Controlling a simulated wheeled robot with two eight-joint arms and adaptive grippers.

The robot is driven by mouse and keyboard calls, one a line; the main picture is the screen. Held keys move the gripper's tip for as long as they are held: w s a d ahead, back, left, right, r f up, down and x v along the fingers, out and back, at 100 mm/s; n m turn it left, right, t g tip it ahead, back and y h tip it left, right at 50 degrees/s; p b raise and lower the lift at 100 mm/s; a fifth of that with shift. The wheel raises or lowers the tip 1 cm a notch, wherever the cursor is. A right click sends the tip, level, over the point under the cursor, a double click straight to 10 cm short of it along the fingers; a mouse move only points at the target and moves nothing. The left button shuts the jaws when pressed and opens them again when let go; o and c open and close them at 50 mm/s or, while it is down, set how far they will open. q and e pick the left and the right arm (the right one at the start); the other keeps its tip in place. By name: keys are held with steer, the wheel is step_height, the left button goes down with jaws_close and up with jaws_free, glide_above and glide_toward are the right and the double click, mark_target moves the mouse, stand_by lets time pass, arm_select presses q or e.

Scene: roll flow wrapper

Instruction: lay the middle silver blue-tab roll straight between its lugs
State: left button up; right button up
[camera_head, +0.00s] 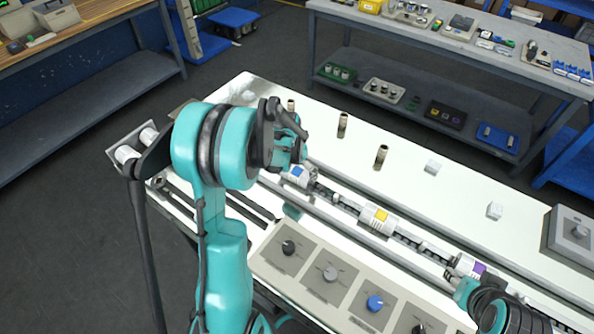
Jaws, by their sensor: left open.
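A silver roll with a blue tab (298,174) lies along the rail in the machine bed, left of the other rolls in view. A similar roll with a yellow tab (378,219) lies in the middle of the rail, and one with a purple tab (468,265) lies at the right. My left gripper (291,158) is open, right beside the blue-tab roll, and partly hides it. I cannot tell whether they touch. The roll's lugs are hard to make out. My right gripper (465,290) is near the purple-tab roll; its fingers are too unclear to read.
A panel with several knobs (330,275) stands in front of the rail. Brown cylinders (381,157) and white blocks (432,167) stand on the white deck behind. A grey box with a knob (572,236) is at the right end. A parts bench (460,45) stands beyond.

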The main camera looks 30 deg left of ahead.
mark_target(293, 179)
arm_select(q)
step_height(293, 179, up, 12)
steer(key=s, duration=0.2)
steer(key=shift+s+f, duration=0.15)
steer(key=shift+s, duration=0.05)
stand_by(0.6)
steer(key=s+d+r+t, duration=0.2)
steer(key=s+d, duration=0.5)
steer(key=s, duration=0.1)
steer(key=s+d+r+n+t, duration=0.1)
steer(key=s+d+t, duration=0.2)
steer(key=s+d, duration=0.5)
steer(key=shift+d+r, duration=0.25)
steer(key=shift+r, duration=0.1)
